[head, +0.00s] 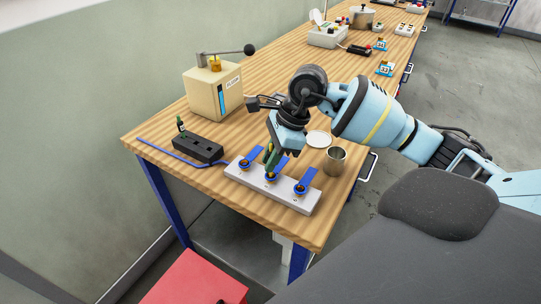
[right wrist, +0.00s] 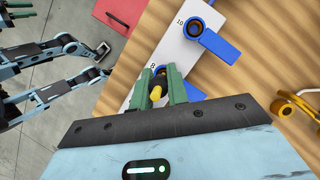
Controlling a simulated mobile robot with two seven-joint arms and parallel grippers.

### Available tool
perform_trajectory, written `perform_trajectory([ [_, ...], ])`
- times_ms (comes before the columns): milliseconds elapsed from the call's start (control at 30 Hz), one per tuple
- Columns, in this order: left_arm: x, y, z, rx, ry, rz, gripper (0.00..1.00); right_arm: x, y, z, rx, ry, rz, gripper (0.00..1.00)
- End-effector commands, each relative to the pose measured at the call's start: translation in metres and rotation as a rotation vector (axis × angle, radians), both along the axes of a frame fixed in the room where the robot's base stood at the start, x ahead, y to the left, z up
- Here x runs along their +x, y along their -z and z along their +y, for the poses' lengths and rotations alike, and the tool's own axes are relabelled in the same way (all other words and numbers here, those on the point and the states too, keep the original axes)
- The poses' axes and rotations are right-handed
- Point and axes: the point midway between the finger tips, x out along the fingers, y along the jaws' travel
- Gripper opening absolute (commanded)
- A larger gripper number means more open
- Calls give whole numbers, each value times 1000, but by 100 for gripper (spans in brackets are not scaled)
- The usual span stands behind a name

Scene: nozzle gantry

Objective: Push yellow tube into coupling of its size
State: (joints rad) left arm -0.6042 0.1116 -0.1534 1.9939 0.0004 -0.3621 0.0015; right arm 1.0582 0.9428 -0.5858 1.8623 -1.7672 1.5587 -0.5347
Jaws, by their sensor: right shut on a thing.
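My right gripper (head: 270,157) points down over the middle coupling (head: 271,176) of a pale block (head: 240,174). In the right wrist view its green fingers (right wrist: 160,92) are shut on the yellow tube (right wrist: 155,94), whose end shows between them. The tube's tip is at or just above the coupling marked 8; I cannot tell whether it is inside. A blue lever (right wrist: 192,92) sticks out beside the fingers. The block also has a left coupling (head: 247,163) and a right coupling (head: 303,189). One marked 10 (right wrist: 196,28) shows clear of the gripper.
A black holder (head: 198,150) with a blue strip stands left of the block. A metal cup (head: 335,160) and a white round dish (head: 319,139) are to the right. A beige lever box (head: 213,92) stands behind. The table's front edge is close to the block.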

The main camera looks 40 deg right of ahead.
Motion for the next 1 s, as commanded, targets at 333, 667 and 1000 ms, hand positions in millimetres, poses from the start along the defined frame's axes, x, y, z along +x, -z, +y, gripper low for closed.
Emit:
perform_trajectory([
  [333, -3, 4, 0, 1, 1, 8, 26, 0, 3, 0, 0, 0, -1, 0],
  [667, -3, 4, 0, 0, 0, 8, 26, 0, 4, 0, 0, 0, 0, 0],
  [1000, -4, 6, 0, 1, 1, 11, 26, 0, 9, 0, 0, 0, 0, 0],
])
